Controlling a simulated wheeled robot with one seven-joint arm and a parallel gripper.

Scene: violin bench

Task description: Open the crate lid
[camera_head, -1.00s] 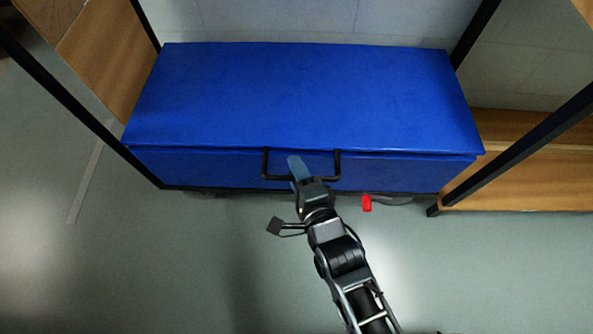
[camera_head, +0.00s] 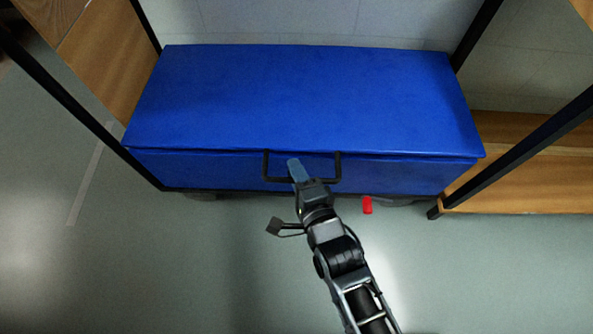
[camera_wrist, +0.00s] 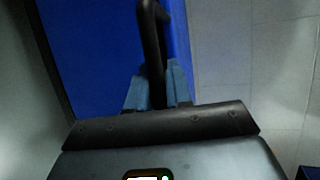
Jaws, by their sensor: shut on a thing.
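The blue crate has a closed lid (camera_head: 305,100) above its blue front wall (camera_head: 400,175). A black bar handle (camera_head: 338,168) stands out from the front of the crate. My gripper (camera_head: 297,170) reaches the handle's lower bar from the front and is shut on it. In the wrist view the black handle (camera_wrist: 152,45) runs down between the two blue-grey fingers of my gripper (camera_wrist: 157,92). The stretch of bar between the fingers is partly hidden.
Black frame posts (camera_head: 75,100) stand at both sides of the crate. Wooden shelving (camera_head: 530,180) is at the right. A small red object (camera_head: 367,205) lies near the crate's front right. The grey floor (camera_head: 150,270) in front is mostly clear.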

